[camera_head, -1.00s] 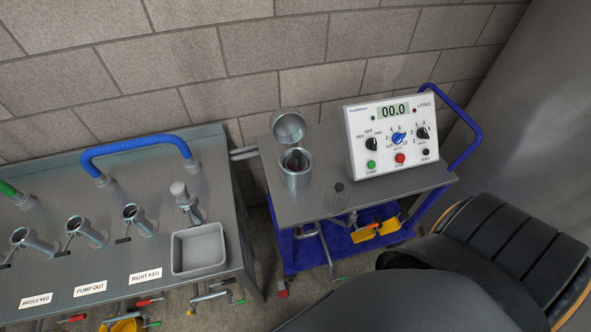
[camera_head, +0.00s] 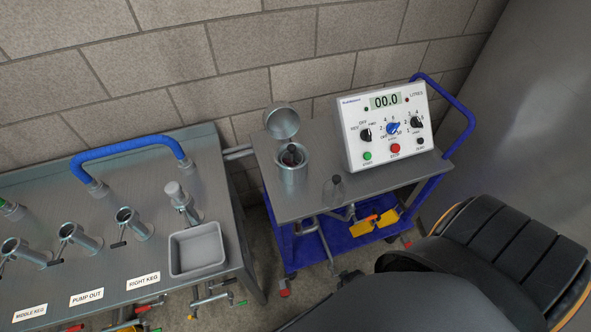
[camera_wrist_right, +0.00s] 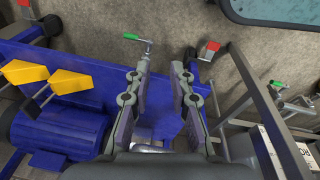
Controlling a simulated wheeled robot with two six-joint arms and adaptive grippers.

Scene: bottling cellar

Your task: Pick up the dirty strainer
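A metal cylindrical housing (camera_head: 292,181) stands on the cart top in the head view, its round lid (camera_head: 281,121) swung open at the back. A dark object (camera_head: 291,154), seemingly the dirty strainer, sits inside its mouth; most of it is hidden by the wall. My right gripper (camera_wrist_right: 161,72) shows in the right wrist view, fingers apart with nothing between them. It is over the cart's blue lower part and the floor, away from the housing. My left gripper is in neither view.
A control box (camera_head: 385,125) stands on the cart top (camera_head: 300,208), right of the housing. A small dark-topped object (camera_head: 335,188) is near the cart's front edge. A grey tray (camera_head: 197,250) is on the bench at left. Yellow parts (camera_wrist_right: 75,81) lie lower on the cart.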

